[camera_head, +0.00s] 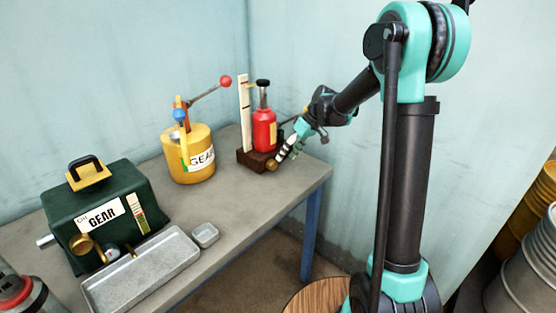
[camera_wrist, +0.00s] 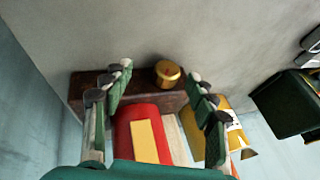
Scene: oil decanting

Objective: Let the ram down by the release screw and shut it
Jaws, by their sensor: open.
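The red bottle jack (camera_head: 264,130) stands on a dark wooden block (camera_head: 250,158) at the far right of the bench. Its ram (camera_head: 263,95) stands up from the top with a black cap, beside a white upright scale (camera_head: 244,100). A round brass release screw (camera_head: 271,164) sits low at the block's front. In the wrist view the brass screw (camera_wrist: 168,72) shows between and beyond my open fingers, with the red jack body (camera_wrist: 135,130) below it. My gripper (camera_head: 285,155) is open and close to the screw; touching cannot be told.
A yellow GEAR can (camera_head: 187,160) with a red-knobbed lever stands left of the jack. A green GEAR oil box (camera_head: 95,220), a grey tray (camera_head: 140,278) and a small dish (camera_head: 205,235) are nearer. The wall is close behind; the bench's right edge is near.

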